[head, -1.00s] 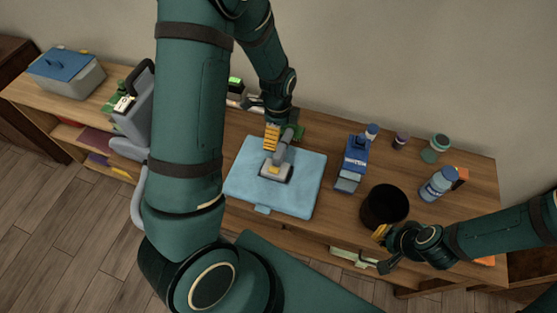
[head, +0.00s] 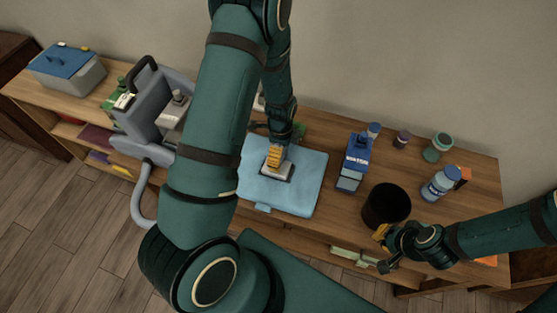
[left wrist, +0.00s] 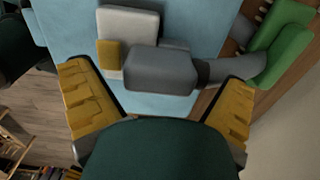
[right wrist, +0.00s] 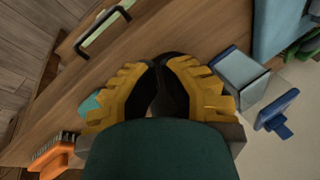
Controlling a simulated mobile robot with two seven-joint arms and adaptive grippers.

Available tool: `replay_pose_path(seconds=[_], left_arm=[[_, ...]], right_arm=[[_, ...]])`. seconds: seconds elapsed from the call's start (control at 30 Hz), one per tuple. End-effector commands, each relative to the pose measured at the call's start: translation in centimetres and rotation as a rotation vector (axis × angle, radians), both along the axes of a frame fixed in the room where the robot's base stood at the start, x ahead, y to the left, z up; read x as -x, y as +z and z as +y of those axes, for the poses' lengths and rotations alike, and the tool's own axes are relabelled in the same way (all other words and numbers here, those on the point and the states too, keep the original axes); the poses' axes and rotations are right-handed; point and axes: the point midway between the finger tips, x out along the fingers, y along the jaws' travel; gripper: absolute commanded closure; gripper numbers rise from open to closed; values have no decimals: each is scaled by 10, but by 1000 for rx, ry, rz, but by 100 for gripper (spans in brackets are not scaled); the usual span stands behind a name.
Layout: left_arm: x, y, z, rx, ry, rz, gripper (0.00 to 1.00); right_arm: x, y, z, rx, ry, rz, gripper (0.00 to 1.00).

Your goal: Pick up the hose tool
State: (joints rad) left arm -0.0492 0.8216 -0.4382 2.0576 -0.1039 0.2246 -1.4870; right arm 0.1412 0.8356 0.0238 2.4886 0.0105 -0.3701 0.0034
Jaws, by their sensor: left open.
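The hose tool (head: 277,172), grey with a pale flat head, lies on the blue cloth (head: 309,185). In the left wrist view, its dark grey handle (left wrist: 160,70) and pale head (left wrist: 127,20) lie ahead of my left gripper (left wrist: 159,76). Its yellow fingers are spread wide and the handle shows between their tips. In the head view, my left gripper (head: 275,157) is right over the tool and hides part of it. I cannot tell whether they touch. My right gripper (head: 381,233) is at the black bin (head: 387,202); its fingers (right wrist: 158,67) are close together, with black between them.
A grey machine with a hose (head: 150,110) stands left of the cloth, partly behind my left arm. Right of the cloth are a blue-topped bottle (head: 352,165), several small jars and a blue bottle (head: 439,184). A blue-lidded box (head: 66,68) is far left.

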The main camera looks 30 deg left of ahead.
Motion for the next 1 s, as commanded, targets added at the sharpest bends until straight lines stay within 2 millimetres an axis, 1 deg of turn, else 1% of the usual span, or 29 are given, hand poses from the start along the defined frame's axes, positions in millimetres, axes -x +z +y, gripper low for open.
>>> replay_pose_path(seconds=[0.07, 0.1, 0.17, 0.2, 0.27, 0.3, 0.63, 0.73, 0.87, 1.0], left_arm=[[0, 0, 0, 0, 0, 0, 0], [0, 0, 0, 0, 0, 0, 14], [0, 0, 0, 0, 0, 0, 35], [0, 0, 0, 0, 0, 0, 49], [0, 1, 0, 0, 0, 0, 70], [0, 1, 0, 0, 0, 0, 74], [0, 1, 0, 0, 0, 0, 75], [-1, 7, 0, 1, 0, -2, 75], [-1, 26, 0, 1, -1, -5, 75], [-1, 54, 0, 1, 0, -6, 75]], right_arm=[[0, 0, 0, 0, 0, 0, 100], [0, 0, 0, 0, 0, 0, 100], [0, 0, 0, 0, 0, 0, 100], [0, 0, 0, 0, 0, 0, 100], [0, 0, 0, 0, 0, 0, 100], [0, 0, 0, 0, 0, 0, 100], [0, 0, 0, 0, 0, 0, 100], [0, 1, 0, 0, 0, 0, 100], [0, 3, 0, 0, 0, 0, 100], [0, 6, 0, -1, 0, 0, 100]])
